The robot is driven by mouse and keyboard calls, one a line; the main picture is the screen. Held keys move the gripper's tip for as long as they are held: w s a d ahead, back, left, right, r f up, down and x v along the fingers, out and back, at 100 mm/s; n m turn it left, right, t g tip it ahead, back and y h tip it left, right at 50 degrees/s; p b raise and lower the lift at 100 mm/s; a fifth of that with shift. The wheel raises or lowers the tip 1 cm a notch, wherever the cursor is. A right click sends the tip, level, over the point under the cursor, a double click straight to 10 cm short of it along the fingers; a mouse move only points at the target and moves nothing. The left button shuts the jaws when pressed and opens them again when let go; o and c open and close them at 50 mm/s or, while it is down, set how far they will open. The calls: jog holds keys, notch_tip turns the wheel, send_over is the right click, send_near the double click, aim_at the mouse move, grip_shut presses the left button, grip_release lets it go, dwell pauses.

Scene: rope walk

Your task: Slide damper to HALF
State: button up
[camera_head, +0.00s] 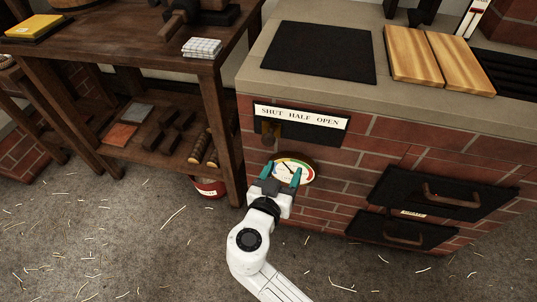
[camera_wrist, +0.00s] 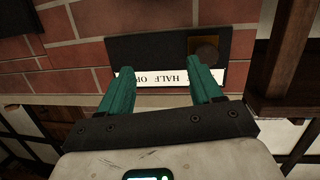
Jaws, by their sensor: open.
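The damper is a black plate (camera_head: 312,131) on the brick front of the stove, under a white label (camera_head: 300,116) reading SHUT HALF OPEN. Its brownish knob (camera_head: 268,132) sits at the left end, below SHUT. My gripper (camera_head: 282,173) is open and empty, below the knob and in front of the gauge. In the wrist view its teal fingers (camera_wrist: 158,66) partly cover the label (camera_wrist: 158,78); the knob lies just beyond the right finger.
A round gauge (camera_head: 295,168) is mounted below the damper. Two drawers (camera_head: 447,193) with handles are at the right. A wooden workbench (camera_head: 130,62) stands left, with a red tin (camera_head: 208,188) beneath it. The stove top (camera_head: 262,70) holds a black mat (camera_head: 320,52) and wooden boards (camera_head: 412,55).

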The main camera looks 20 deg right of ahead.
aim_at(267, 142)
jog(key=w+a+t+b, duration=0.1)
jog(key=w+a+t, duration=0.2)
jog(key=a, duration=0.2)
jog(key=shift+n, duration=0.3)
jog(key=x, duration=1)
jog(key=shift+w+r, duration=0.1)
jog(key=shift+w, duration=0.1)
jog(key=shift+c, duration=0.4)
grip_shut()
